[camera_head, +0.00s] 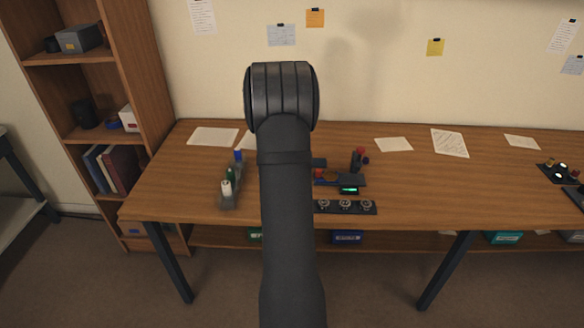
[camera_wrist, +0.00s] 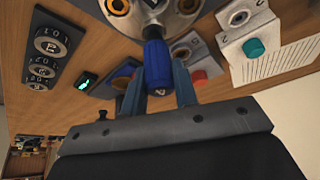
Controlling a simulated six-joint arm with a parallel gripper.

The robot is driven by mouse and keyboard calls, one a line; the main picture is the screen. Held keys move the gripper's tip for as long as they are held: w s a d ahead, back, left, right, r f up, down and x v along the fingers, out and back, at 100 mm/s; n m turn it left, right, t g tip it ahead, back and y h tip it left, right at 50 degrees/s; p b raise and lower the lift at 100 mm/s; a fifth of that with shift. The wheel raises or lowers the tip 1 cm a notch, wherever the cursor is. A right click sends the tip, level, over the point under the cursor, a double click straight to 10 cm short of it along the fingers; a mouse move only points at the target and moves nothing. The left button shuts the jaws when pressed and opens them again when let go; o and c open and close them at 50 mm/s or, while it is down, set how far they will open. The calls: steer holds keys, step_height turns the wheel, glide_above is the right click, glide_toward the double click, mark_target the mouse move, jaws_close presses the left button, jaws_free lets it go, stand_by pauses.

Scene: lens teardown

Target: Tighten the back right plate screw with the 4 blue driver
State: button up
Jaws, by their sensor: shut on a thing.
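My gripper (camera_wrist: 161,84) shows in the wrist view, with its two fingers shut on the handle of a blue driver (camera_wrist: 156,60). The far end of the driver points at a grey metal part (camera_wrist: 172,16) with brass-coloured rings, at the top edge. I cannot tell whether the driver tip touches a screw there. The back right plate screw cannot be made out. In the head view my arm hides the gripper, the driver in it and the middle of the bench.
A rack (camera_head: 228,201) with blue-, green- and white-topped pieces stands left of my arm on the bench (camera_head: 420,185). To the right are a dial panel (camera_head: 346,207) and a small unit with a green display (camera_head: 349,190). A grey block with a teal knob (camera_wrist: 253,47) shows in the wrist view.

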steer(key=shift+m+g+h, duration=0.4)
steer(key=shift+m+h, duration=0.2)
steer(key=shift+m, duration=1.2)
steer(key=shift+m+g+h, duration=0.3)
steer(key=shift+m+g, duration=0.1)
steer(key=shift+m, duration=0.7)
steer(key=shift+r, duration=0.25)
steer(key=shift+r, duration=2.1)
